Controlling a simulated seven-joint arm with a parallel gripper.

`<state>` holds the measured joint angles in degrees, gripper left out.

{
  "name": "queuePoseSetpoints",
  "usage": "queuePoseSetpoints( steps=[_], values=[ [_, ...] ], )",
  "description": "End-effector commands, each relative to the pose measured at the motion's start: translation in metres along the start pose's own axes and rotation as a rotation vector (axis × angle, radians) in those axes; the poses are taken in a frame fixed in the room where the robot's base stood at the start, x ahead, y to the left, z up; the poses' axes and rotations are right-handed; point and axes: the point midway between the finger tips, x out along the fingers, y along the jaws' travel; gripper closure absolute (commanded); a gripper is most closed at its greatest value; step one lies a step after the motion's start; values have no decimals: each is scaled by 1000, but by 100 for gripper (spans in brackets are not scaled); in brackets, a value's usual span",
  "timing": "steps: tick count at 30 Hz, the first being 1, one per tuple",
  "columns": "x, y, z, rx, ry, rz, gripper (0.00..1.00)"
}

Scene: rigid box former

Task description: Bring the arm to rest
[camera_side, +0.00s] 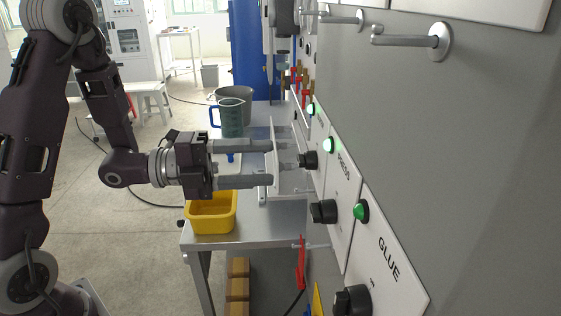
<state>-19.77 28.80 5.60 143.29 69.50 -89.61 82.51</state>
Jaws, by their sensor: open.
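My gripper (271,164) reaches in from the left, level, with its two fingers spread apart one above the other. It is open, and I see nothing held between the fingers. Its fingertips are close to a pale upright plate beside the machine panel (342,190). A black knob (308,160) on the panel lies just to the right, roughly in line with the gap between the fingers. I cannot tell whether the fingertips touch the plate.
A yellow bin (211,213) stands on the metal table (262,228) below my gripper. A green jug (231,118) and grey bucket (236,94) stand behind. Metal handles (412,40) stick out above.

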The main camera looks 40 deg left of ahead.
Motion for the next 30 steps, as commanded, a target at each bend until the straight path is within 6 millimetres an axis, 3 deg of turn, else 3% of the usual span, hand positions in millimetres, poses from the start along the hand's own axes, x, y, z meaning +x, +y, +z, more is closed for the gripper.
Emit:
queuePoseSetpoints(
  steps=[9,12,16,18,20,22,24,27,30],
  values=[
    [-3,0,0,1,-3,3,49],
    [2,4,10,-12,-64,83,49],
    [-7,4,51,-158,-378,283,49],
    [-31,-4,69,-327,-613,332,49],
    [-59,-12,72,-513,-808,333,49],
    [-94,-18,57,-771,-1008,300,49],
    [-126,-18,25,-1049,-1165,259,49],
    [-158,-12,-35,-1405,-1306,231,49],
    [-177,-7,-84,-1643,-1378,244,49]
  ],
)
